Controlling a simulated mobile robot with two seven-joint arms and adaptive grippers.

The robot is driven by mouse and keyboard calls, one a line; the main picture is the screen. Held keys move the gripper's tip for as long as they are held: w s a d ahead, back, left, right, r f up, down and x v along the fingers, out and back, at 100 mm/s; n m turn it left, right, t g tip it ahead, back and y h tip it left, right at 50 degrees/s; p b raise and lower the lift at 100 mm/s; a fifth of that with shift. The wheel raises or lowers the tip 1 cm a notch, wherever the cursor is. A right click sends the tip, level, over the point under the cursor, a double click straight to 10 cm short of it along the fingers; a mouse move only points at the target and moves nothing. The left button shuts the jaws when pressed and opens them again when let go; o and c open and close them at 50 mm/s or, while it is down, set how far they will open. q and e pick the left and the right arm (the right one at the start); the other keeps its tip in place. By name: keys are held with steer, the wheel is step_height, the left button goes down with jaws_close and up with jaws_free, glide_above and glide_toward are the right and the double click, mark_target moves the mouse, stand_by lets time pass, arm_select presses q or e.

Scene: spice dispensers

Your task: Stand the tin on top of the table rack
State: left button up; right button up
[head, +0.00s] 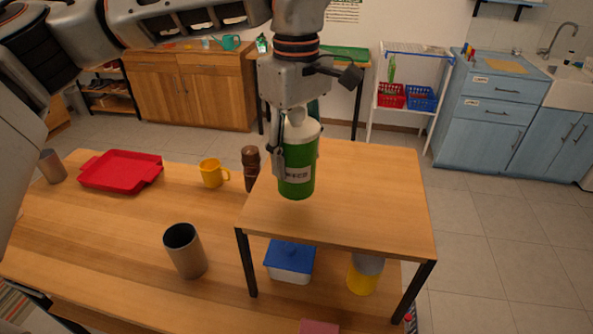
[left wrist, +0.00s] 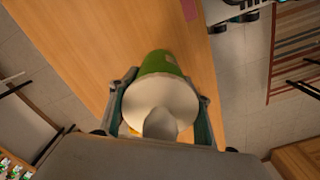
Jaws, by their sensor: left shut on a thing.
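The green tin (head: 297,165) has a white domed lid and a pale label. My left gripper (head: 297,140) is shut on it from above and holds it upright over the left part of the table rack (head: 370,190). I cannot tell whether the tin's base touches the rack top. In the left wrist view, the tin's lid (left wrist: 160,108) sits between the two fingers of the left gripper (left wrist: 160,112). The rack is a small wooden-topped stand with dark legs on the larger table. My right gripper is not in view.
A pepper mill (head: 251,168) stands close to the rack's left edge. A yellow mug (head: 212,173), red tray (head: 122,170) and grey cup (head: 185,250) are on the table (head: 110,230). A blue-lidded box (head: 290,260) and yellow container (head: 364,273) are under the rack. The rack top's right side is clear.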

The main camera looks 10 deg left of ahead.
mark_target(297, 109)
arm_select(q)
steer(key=shift+f, duration=2.1)
steer(key=shift+f, duration=0.1)
steer(key=o, duration=1.3)
step_height(297, 109, up, 12)
steer(key=shift+r, duration=0.1)
